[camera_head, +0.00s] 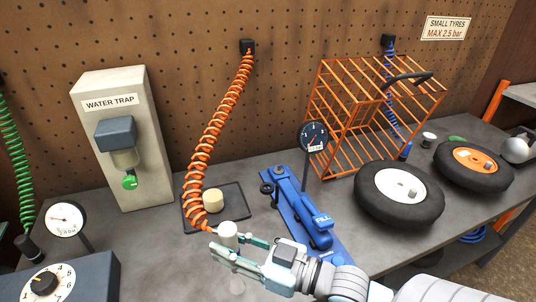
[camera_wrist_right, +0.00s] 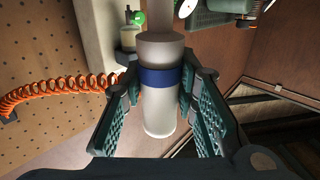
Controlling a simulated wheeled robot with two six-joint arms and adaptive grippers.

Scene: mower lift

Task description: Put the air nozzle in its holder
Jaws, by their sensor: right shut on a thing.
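My right gripper (camera_head: 228,243) is shut on a pale upright cylinder (camera_head: 228,231), above the bench left of the blue ramp. In the right wrist view the cylinder (camera_wrist_right: 160,105) has a blue band and stands between the two ridged fingers (camera_wrist_right: 160,95). An orange coiled hose (camera_head: 211,130) hangs from the pegboard, and its lower end reaches the fingertips. Whether it joins the cylinder is hidden. I cannot tell for certain that the cylinder is the air nozzle. No holder can be identified for sure. My left gripper is out of view.
A water trap (camera_head: 121,140) stands at the left. A blue jack-like device (camera_head: 301,211), an orange cage (camera_head: 335,118) and two tyres (camera_head: 365,205) fill the right side.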

